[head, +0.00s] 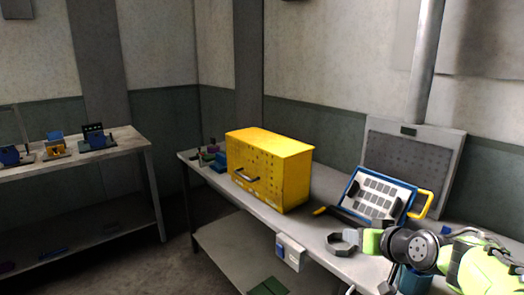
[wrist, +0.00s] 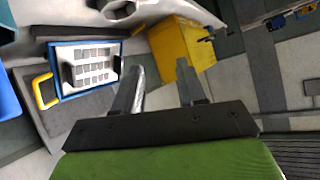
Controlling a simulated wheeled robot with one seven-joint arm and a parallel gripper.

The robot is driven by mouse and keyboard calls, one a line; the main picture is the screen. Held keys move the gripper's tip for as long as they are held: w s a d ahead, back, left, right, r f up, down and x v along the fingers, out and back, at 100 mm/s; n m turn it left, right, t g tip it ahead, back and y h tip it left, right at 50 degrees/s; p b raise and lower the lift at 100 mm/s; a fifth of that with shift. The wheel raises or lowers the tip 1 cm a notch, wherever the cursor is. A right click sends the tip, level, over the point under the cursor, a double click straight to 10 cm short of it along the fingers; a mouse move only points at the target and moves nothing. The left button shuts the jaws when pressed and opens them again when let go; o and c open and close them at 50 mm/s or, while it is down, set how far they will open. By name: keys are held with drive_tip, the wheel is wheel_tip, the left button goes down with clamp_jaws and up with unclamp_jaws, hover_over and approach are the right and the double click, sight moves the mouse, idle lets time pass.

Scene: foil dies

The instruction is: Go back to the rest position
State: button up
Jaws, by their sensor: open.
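My gripper (head: 335,243) is at the left end of my green and grey arm, above the right-hand bench in the head view. In the wrist view my gripper (wrist: 158,75) shows its two dark fingers spread apart, with nothing between them. The yellow cabinet (head: 270,168) stands to the left of it in the head view. It also shows beyond the fingers in the wrist view (wrist: 178,45). A blue-framed panel with grey blocks (head: 376,195) leans behind my arm; it is at the left in the wrist view (wrist: 88,68).
The bench (head: 322,262) carries small dark and blue items (head: 215,158) left of the cabinet. A grey perforated panel (head: 412,160) stands behind the blue-framed panel. A white and blue box (head: 290,252) is on the bench's front edge. Another bench (head: 110,150) stands at the left; floor between is clear.

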drive_tip(key=s+a+f+n+g+h+b, duration=0.1)
drive_tip(key=s+a+f+g+b, duration=0.15)
drive_tip(key=s+a, duration=0.7)
drive_tip(key=s+f+m+g+h+b, duration=0.1)
drive_tip(key=s+f+g, duration=0.15)
drive_tip(key=s, duration=0.75)
drive_tip(key=s+f+g+h+b, duration=0.1)
drive_tip(key=s+f, duration=0.3)
drive_tip(key=s, duration=0.7)
wheel_tip(320, 180, up, 16)
drive_tip(key=p, duration=1.5)
drive_tip(key=shift+s+d+f+p, duration=0.2)
drive_tip(key=shift+s+d+p, duration=0.1)
drive_tip(key=shift+d+p, duration=0.1)
drive_tip(key=shift+o, duration=0.2)
drive_tip(key=shift+f, duration=0.1)
